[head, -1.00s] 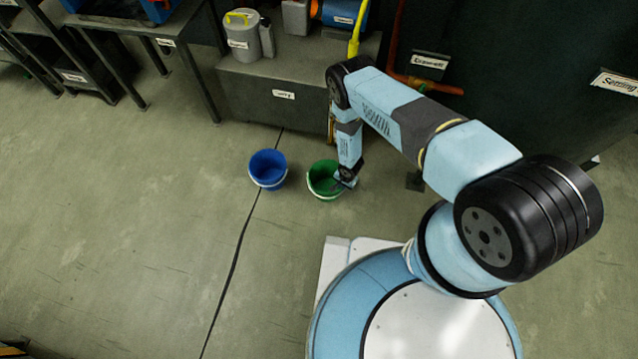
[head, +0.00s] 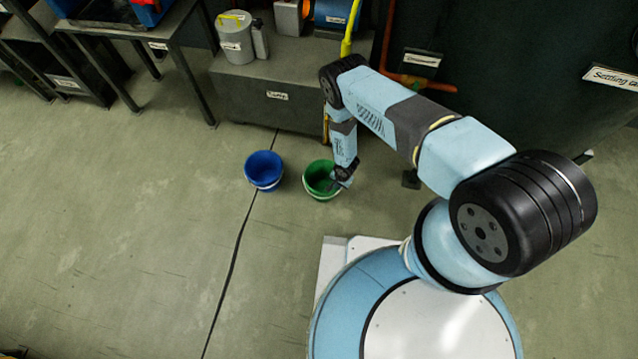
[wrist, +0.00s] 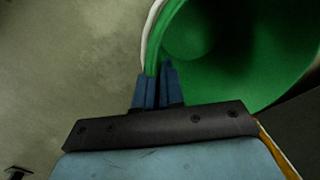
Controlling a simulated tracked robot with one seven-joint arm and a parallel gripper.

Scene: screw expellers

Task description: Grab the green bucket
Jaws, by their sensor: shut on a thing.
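The green bucket (head: 318,182) is upright near the floor in front of the grey cabinet, with its open top facing up. My gripper (head: 337,183) is at the right side of its rim. In the wrist view the green bucket (wrist: 235,50) fills the upper right. The blue fingers of my gripper (wrist: 158,80) are shut on the bucket's rim, one finger inside and one outside. Whether the bucket's base touches the floor cannot be told.
A blue bucket (head: 264,170) stands just left of the green one. A grey cabinet (head: 290,100) with a grey canister (head: 235,38) on top is behind. A dark machine wall (head: 500,70) is at the right. The floor to the left is open.

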